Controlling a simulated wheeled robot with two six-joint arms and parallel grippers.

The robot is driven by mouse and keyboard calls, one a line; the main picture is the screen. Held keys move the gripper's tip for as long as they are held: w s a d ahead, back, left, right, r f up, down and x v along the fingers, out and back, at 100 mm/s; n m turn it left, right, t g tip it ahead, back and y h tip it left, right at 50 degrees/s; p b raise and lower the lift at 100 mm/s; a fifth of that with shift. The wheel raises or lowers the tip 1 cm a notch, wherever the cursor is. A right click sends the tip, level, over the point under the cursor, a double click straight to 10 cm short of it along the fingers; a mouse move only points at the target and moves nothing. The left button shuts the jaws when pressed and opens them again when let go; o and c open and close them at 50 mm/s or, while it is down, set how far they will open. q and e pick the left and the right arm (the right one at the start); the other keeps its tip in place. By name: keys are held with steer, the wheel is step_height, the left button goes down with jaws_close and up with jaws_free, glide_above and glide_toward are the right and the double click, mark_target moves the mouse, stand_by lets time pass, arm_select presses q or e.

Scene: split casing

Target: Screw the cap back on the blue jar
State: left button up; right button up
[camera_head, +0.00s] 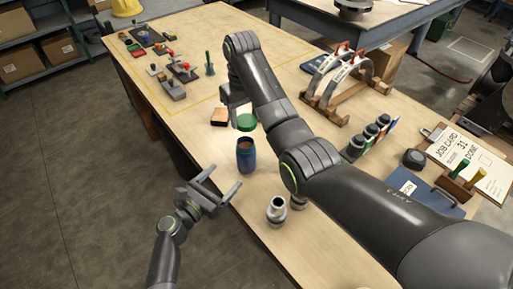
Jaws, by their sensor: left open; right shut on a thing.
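The blue jar (246,158) stands upright on the wooden table, its mouth open and brown inside. The green cap (246,122) shows just beyond the jar's mouth, apart from it. My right gripper (238,114), partly hidden by its own arm, is shut on the cap; the grip itself is hard to make out. My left gripper (222,182) is open and empty, in front of the jar at the table's near-left edge, its fingers pointing toward the jar without touching it.
An orange-topped block (219,117) lies left of the cap. A silver metal part (276,210) stands right of the jar, under my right arm. Curved casing pieces (335,75) rest on wooden stands at the back right.

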steer(key=shift+s+a+r, duration=0.2)
steer(key=shift+s+a, duration=0.15)
steer(key=shift+s, duration=0.1)
arm_select(q)
steer(key=shift+r, duration=0.15)
arm_select(e)
steer(key=shift+w, duration=0.1)
arm_select(q)
steer(key=x, duration=1.1)
steer(key=shift+w+d, duration=0.15)
steer(key=shift+w, duration=0.05)
arm_select(e)
steer(key=shift+w+d, duration=0.1)
steer(key=shift+d, duration=0.05)
arm_select(q)
steer(key=c, duration=1.5)
arm_select(e)
steer(key=shift+f, duration=0.1)
glide_above(245, 146)
steer(key=shift+f, duration=2.45)
steer(key=shift+f, duration=0.1)
steer(key=shift+f, duration=0.8)
steer(key=shift+f, duration=0.55)
